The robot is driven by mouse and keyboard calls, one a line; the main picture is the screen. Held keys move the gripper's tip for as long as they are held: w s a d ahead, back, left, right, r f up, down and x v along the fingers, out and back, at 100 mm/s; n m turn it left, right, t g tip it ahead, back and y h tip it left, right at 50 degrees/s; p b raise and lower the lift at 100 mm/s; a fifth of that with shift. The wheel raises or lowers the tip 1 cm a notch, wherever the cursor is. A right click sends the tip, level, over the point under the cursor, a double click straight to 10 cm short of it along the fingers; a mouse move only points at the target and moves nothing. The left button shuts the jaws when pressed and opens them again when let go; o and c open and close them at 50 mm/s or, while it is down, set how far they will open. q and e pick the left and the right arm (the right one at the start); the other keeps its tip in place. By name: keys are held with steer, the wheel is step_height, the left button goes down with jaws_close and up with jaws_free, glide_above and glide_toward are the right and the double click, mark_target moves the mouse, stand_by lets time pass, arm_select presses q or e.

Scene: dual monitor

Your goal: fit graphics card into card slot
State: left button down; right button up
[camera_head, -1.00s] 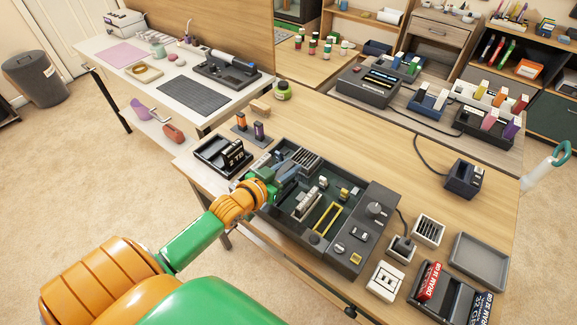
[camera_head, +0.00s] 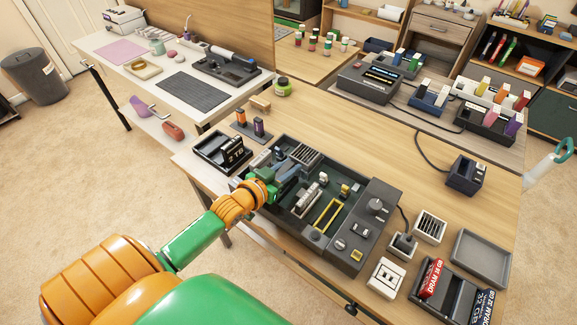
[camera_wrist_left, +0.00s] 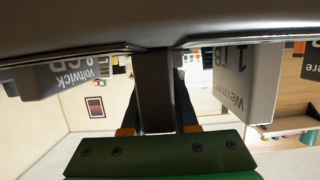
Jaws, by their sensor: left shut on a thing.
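My left gripper (camera_head: 287,174) reaches into the back left part of an open dark case (camera_head: 268,213). In the left wrist view, its fingers (camera_wrist_left: 160,122) are shut on a dark grey upright piece (camera_wrist_left: 157,95); I cannot tell whether this is the graphics card. A grey block marked Voltwick and 8 GB (camera_wrist_left: 62,76) shows at the left of that view, and a block marked Wexmere 1 TB (camera_wrist_left: 245,88) at its right. A yellow frame (camera_head: 327,217) and a light slotted part (camera_head: 306,199) lie in the case. The gripper hides what is under it. My right gripper is not in view.
A black rack with a 2 TB block (camera_head: 235,157) stands left of the case. A vented grey block (camera_head: 304,155) is at the case's back. A white socket plate (camera_head: 386,278), an empty grey tray (camera_head: 481,258) and a DRAM holder (camera_head: 455,297) stand to the right.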

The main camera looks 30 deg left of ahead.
arm_select(q)
steer(key=shift+f+b, duration=0.4)
steer(key=shift+f, duration=0.25)
steer(key=c, duration=0.6)
jaws_free()
steer(key=p+v, duration=0.1)
steer(key=v, duration=0.6)
steer(key=shift+s, duration=0.1)
